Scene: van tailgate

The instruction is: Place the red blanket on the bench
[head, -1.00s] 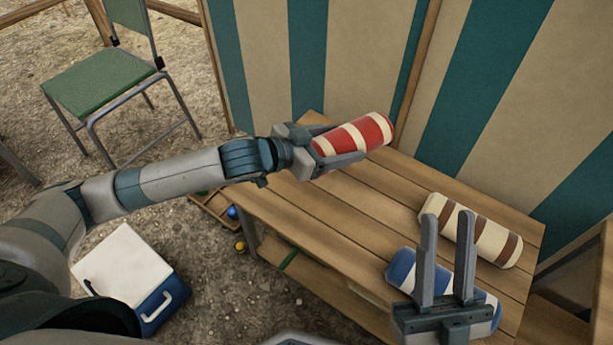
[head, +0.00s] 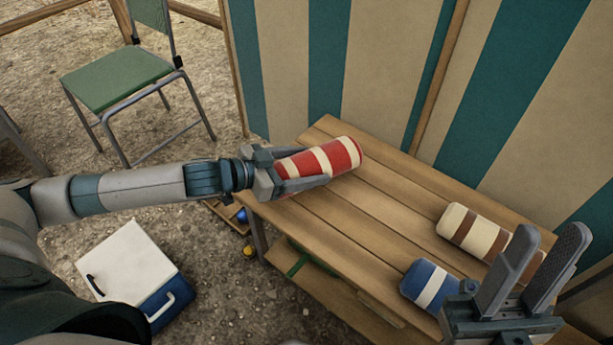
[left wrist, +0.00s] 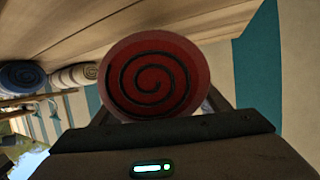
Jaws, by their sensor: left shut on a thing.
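The red blanket (head: 334,157) is a roll with cream stripes. My left gripper (head: 298,178) is shut on it, over the left end of the bench (head: 378,217), a slatted wooden one. In the head view the roll looks close to the slats; I cannot tell whether it touches them. In the left wrist view the blanket (left wrist: 157,78) shows its spiral end between the fingers. My right gripper (head: 530,268) is open and empty over the bench's right end, with its fingers apart.
A blue-and-white roll (head: 427,284) and a brown-and-cream roll (head: 472,232) lie on the bench's right part. The middle slats are clear. A striped wall (head: 390,85) stands behind. A cooler (head: 128,262) and a green chair (head: 120,77) are at left.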

